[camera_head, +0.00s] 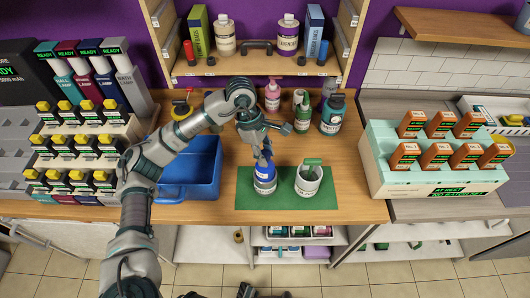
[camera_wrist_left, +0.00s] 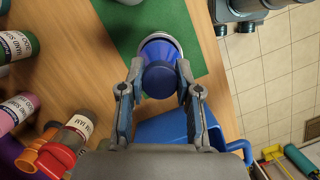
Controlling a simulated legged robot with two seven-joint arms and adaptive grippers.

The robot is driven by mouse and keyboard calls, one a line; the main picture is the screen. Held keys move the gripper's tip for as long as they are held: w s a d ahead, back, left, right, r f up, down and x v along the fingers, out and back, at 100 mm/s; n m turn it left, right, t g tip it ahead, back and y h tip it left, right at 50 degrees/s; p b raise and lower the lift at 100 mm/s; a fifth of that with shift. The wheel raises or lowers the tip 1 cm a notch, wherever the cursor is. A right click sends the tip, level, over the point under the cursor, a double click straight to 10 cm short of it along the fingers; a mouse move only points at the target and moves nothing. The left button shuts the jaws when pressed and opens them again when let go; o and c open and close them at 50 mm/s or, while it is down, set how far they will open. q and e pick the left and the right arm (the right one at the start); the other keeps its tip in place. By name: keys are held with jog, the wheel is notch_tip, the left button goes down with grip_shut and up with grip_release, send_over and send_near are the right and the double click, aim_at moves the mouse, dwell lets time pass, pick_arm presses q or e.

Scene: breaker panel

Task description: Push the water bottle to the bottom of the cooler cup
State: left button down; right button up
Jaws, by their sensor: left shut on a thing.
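I cannot tell where bottle and cooler cup meet or how deep the bottle sits. My left gripper (camera_head: 265,157) comes down from above and is shut on the bottle; its fingers (camera_wrist_left: 160,92) flank the top. To the right stands a pale cup (camera_head: 308,188) with a green bottle (camera_head: 311,166) in it.
A blue bin (camera_head: 202,185) stands close left of the mat. Several bottles, including a pink one (camera_head: 272,95) and a dark teal one (camera_head: 332,115), stand behind. A mint rack of orange packs (camera_head: 378,165) is at the right. The counter's front edge is just before the mat.

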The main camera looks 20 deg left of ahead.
pick_arm(q)
jog(key=shift+f, duration=0.1)
jog(key=c, duration=0.7)
grip_release()
pick_arm(e)
jog(key=shift+w+a+r, duration=0.1)
jog(key=shift+w+r, duration=0.15)
jog(key=shift+w, duration=0.15)
pick_arm(q)
jog(key=v, duration=1.2)
jog(key=shift+f, duration=0.1)
pick_arm(e)
jog(key=shift+s+a, duration=0.1)
jog(key=shift+s, duration=0.05)
